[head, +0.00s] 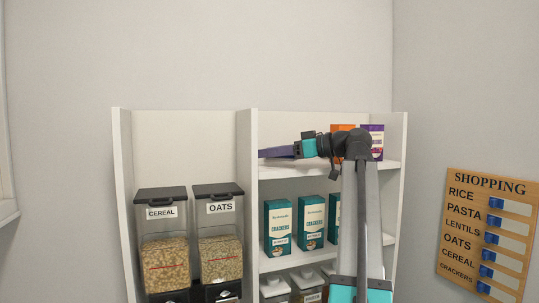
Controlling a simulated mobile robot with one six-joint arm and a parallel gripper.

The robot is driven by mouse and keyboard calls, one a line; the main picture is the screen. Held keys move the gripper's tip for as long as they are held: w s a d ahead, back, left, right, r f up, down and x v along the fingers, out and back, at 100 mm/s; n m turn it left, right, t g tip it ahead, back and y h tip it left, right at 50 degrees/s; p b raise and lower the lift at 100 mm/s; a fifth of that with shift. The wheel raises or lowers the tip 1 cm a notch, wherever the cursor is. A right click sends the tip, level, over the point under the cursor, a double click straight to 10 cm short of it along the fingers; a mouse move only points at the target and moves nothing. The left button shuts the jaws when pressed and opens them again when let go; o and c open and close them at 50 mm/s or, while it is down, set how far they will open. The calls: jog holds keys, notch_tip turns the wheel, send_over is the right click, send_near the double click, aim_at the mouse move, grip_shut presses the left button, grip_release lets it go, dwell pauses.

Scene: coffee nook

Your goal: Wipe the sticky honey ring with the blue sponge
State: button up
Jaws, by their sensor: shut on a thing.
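My gripper (299,149) is in front of the upper part of the white shelf unit and points left. It is shut on a flat, dark purple-blue thing (277,152), seen almost edge-on. I cannot tell from this view whether that thing is the blue sponge. The thing appears level with the upper shelf board, and I cannot tell whether it touches it. No honey ring is in view, and no other sponge shows.
The shelf unit (247,200) holds cereal (163,250) and oats dispensers (219,250), teal cracker boxes (279,228), and an orange box (342,128) and a purple box (376,140) behind my arm. A shopping board (487,235) hangs right.

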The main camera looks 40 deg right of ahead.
jog(key=shift+s+d+b, duration=0.15)
jog(key=shift+s+d, duration=0.1)
jog(key=shift+d, duration=0.35)
jog(key=shift+s+d+b, duration=0.15)
jog(key=shift+s+d, duration=0.1)
jog(key=shift+d, duration=0.35)
jog(key=shift+r, duration=0.2)
jog(key=shift+r+p, duration=0.6)
jog(key=shift+r, duration=2.25)
jog(key=shift+r, duration=1.5)
